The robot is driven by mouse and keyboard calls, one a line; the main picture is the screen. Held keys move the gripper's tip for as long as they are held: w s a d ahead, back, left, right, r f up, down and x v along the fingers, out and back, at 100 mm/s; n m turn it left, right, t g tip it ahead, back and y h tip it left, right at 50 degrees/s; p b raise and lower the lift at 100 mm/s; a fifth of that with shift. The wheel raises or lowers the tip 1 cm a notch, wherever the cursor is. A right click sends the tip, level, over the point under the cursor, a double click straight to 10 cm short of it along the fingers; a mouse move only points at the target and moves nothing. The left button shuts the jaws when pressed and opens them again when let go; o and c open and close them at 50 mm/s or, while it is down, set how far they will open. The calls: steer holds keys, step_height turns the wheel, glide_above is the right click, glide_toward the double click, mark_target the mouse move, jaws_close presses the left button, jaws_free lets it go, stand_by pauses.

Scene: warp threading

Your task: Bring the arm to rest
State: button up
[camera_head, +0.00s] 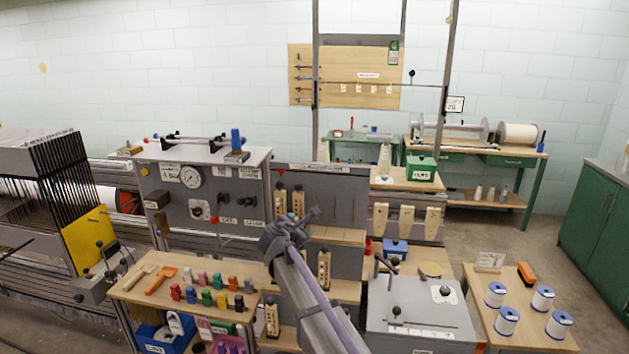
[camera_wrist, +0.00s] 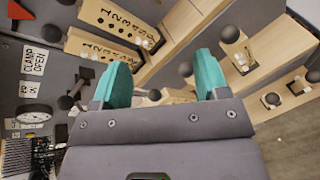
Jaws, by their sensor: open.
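My gripper (camera_wrist: 163,85) shows in the wrist view with its two teal fingers spread apart and nothing between them. Beyond the fingers are numbered wooden blocks (camera_wrist: 105,50) with rows of holes, and a grey panel. In the head view my arm reaches up from the bottom centre toward the grey panel (camera_head: 345,200) with wooden pieces on it. The gripper end (camera_head: 313,215) is small there, in front of the panel, and its fingers cannot be made out clearly.
A grey box (camera_head: 420,310) and a small table (camera_head: 540,335) with white-and-blue spools stand to the right. A gauge panel (camera_head: 205,195) is at the left. Bare floor shows at the right.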

steer(key=s+d+f+m+g+y, duration=0.1)
steer(key=s+d+f+m+g, duration=0.2)
steer(key=s+d+m, duration=0.5)
steer(key=s+d+f+m+g+y, duration=0.1)
steer(key=s+d+f+m+g, duration=0.3)
steer(key=s+d+m, duration=0.5)
steer(key=s+d+f+m+g+y, duration=0.1)
steer(key=s+d+f+m+g, duration=0.3)
steer(key=s+d+m, duration=0.5)
steer(key=shift+s+g+y, duration=0.4)
steer(key=shift+s+g, duration=0.7)
steer(key=shift+s, duration=4.7)
